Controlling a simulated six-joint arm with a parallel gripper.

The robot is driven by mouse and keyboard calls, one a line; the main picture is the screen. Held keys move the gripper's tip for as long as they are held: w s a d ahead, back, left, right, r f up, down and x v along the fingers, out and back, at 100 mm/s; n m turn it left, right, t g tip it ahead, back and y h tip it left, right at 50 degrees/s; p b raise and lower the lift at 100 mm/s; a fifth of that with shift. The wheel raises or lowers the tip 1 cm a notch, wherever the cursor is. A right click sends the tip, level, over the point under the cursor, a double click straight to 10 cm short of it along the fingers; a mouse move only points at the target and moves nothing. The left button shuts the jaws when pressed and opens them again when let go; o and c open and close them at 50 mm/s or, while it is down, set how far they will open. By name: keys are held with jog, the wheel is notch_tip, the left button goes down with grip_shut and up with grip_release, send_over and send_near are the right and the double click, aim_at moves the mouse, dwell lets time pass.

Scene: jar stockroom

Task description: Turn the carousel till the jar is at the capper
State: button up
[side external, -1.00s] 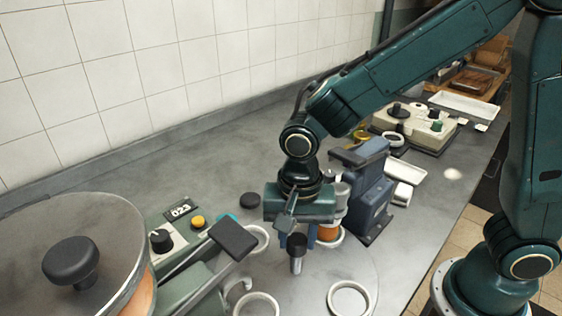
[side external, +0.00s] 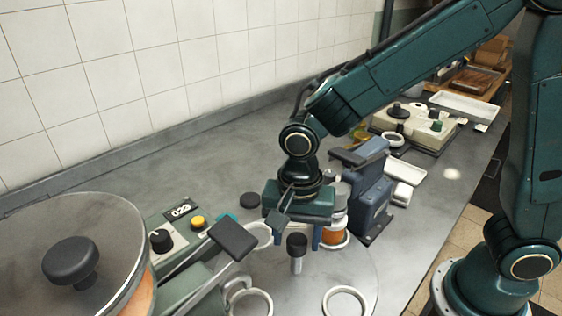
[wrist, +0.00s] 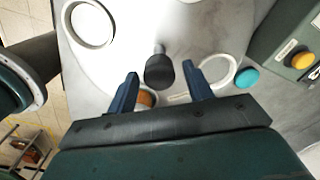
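The carousel (side external: 300,300) is a round grey disc with white ring seats and an upright black knob (side external: 297,244) on a metal stem at its middle. The jar (side external: 334,231), with orange contents, stands in a ring seat at the disc's far right, beside the blue capper (side external: 372,190). My gripper hides part of the jar; whether it is exactly under the capper I cannot tell. My gripper (side external: 295,236) hangs over the carousel, pointing down. In the wrist view its blue fingers are apart, with the knob (wrist: 160,72) between them and not visibly touched.
A green control box (side external: 185,225) with a yellow button and display stands at the left, near a large lidded drum (side external: 70,240). A black paddle (side external: 233,238) reaches over the disc's left edge. A dark disc (side external: 250,200) lies behind. White trays (side external: 465,106) stand far right.

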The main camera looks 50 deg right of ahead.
jog(key=shift+o, duration=0.2)
notch_tip(320, 180, up, 14)
dwell(0.9)
jog(key=shift+f, duration=0.1)
jog(key=s+d+n+t, duration=0.2)
jog(key=s+d+n, duration=0.3)
jog(key=d, duration=0.3)
jog(key=s+d+r+n+t, duration=0.1)
jog(key=s+d+n+t, duration=0.2)
jog(key=s+d+n, duration=0.3)
jog(key=s+d, duration=0.1)
jog(key=d, duration=0.2)
jog(key=shift+t, duration=0.3)
